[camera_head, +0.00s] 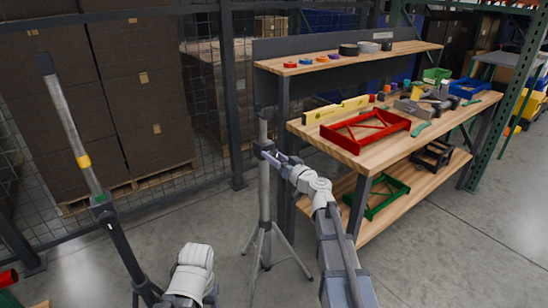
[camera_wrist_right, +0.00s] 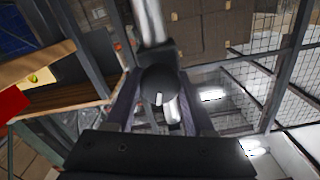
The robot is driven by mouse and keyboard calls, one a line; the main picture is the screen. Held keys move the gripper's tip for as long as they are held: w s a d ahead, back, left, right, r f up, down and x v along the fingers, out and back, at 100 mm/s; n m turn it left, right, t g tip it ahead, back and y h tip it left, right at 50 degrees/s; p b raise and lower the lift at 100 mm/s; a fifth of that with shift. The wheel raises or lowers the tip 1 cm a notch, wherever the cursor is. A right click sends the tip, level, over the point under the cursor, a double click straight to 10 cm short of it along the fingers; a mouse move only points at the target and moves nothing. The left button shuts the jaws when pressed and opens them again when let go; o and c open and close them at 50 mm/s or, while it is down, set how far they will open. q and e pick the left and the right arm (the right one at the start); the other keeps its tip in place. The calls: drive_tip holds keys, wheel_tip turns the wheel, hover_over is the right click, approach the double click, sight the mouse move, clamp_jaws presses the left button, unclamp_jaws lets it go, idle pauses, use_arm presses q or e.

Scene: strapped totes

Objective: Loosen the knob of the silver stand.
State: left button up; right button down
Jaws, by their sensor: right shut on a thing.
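The silver stand (camera_head: 264,205) is a grey tripod that stands upright on the floor in front of the workbench. Its black collar is about halfway up the pole, partly hidden by my right gripper. My right gripper (camera_head: 273,157) is at this collar, coming from the right. In the right wrist view, the round black knob (camera_wrist_right: 158,84) with a pale mark sits between the two fingers of my right gripper (camera_wrist_right: 159,96), which is shut on it. The silver pole (camera_wrist_right: 149,22) passes behind the knob. My left gripper is not in view.
A workbench (camera_head: 345,155) stands close on the right, with a red tray (camera_head: 365,142) and a yellow level (camera_head: 335,110) on it. A second, dark stand (camera_head: 122,245) with a yellow band is at left. Behind are a mesh fence and stacked brown boxes (camera_head: 140,85).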

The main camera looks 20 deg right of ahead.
drive_tip(key=shift+c, duration=1.3)
unclamp_jaws()
drive_tip(key=v, duration=0.7)
drive_tip(key=shift+s, duration=0.4)
drive_tip(key=shift+d, duration=0.1)
